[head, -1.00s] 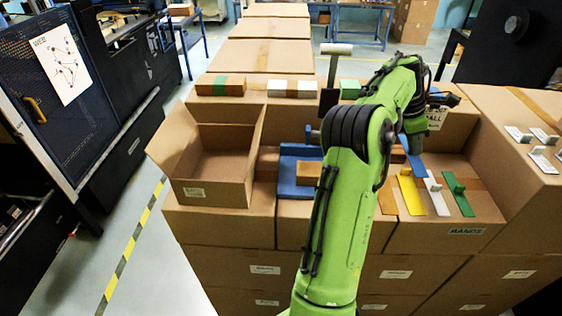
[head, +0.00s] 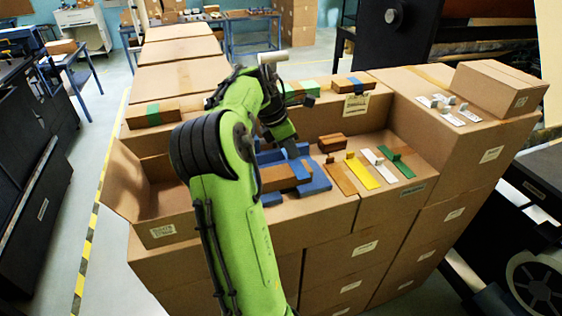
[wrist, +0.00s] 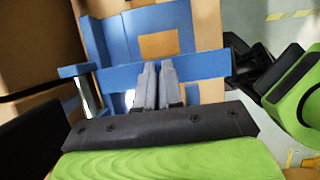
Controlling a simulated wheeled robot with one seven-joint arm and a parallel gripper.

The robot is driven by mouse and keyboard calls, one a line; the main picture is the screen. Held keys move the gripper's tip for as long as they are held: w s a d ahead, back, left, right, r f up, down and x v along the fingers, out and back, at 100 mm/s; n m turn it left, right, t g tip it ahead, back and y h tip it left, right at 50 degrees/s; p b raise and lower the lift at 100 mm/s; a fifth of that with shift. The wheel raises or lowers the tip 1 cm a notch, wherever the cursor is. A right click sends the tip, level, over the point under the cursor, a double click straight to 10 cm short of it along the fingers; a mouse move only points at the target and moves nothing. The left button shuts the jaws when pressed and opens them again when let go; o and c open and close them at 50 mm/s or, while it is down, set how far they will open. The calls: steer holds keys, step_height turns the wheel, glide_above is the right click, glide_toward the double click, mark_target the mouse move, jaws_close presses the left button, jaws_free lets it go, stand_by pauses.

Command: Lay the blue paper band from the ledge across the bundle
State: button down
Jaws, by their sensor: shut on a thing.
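My gripper (wrist: 152,88) is shut on the blue paper band (wrist: 205,66), which runs crosswise at its fingertips in the wrist view. In the head view my gripper (head: 291,150) is over the blue cradle (head: 313,186) at the middle of the cartons. The brown bundle (head: 280,178) sits in this cradle, partly hidden by my arm. In the wrist view the bundle (wrist: 159,45) shows behind the band, among blue cradle parts (wrist: 97,42). I cannot tell whether the band touches the bundle.
Orange (head: 341,180), yellow (head: 362,173), white (head: 379,166) and green (head: 403,165) bands lie on the ledge to the right. A brown banded block (head: 331,143) stands behind them. An open carton (head: 150,205) is at the left, a closed box (head: 500,88) at the far right.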

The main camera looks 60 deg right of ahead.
mark_target(287, 170)
steer(key=shift+w+a, duration=0.9)
steer(key=shift+s+d+f, duration=0.1)
steer(key=shift+d+f, duration=0.05)
steer(key=shift+f, duration=1.6)
steer(key=shift+f, duration=0.1)
steer(key=c, duration=1.3)
jaws_free()
steer(key=p+v, duration=0.1)
steer(key=v, duration=1.1)
steer(key=shift+p, duration=0.4)
